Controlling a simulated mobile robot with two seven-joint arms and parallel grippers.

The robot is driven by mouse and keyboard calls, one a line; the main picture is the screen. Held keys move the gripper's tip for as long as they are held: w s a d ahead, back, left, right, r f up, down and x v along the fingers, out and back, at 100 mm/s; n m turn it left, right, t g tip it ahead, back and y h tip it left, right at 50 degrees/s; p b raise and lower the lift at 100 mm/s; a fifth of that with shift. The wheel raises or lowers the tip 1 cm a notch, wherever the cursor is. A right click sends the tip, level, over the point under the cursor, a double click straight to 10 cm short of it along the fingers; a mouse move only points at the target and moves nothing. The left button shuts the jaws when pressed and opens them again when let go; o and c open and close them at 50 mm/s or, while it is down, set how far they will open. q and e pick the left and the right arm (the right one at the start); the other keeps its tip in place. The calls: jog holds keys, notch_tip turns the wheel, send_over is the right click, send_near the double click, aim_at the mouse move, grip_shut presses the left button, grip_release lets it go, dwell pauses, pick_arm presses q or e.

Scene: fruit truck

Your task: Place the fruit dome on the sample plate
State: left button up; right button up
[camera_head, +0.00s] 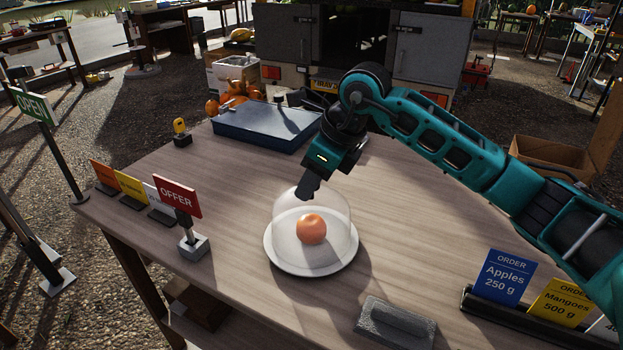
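The clear fruit dome (338,220) stands upright over an orange-red fruit (311,229) on the white sample plate (311,271). Its lower edge appears to lie within the plate's rim. My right gripper (308,189) reaches down from above, with its fingertips at the top of the dome. The fingers are seen from the side and hide the dome's top, so I cannot tell whether they are closed on it. My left gripper is not in view.
A red OFFER sign (178,197) stands left of the plate, with several coloured cards behind it. A grey block (396,325) and an order-card holder (520,316) are at the front right. A blue case (266,126) lies at the back. Bare wood surrounds the plate.

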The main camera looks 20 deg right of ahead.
jog(key=o, duration=0.4)
jog(key=shift+o, duration=0.2)
jog(key=shift+r, duration=0.1)
jog(key=shift+r, duration=0.25)
jog(key=p+v, duration=0.1)
jog(key=v, duration=1)
jog(key=shift+s+r, duration=0.2)
jog(key=shift+r, duration=0.1)
jog(key=shift+d, duration=0.1)
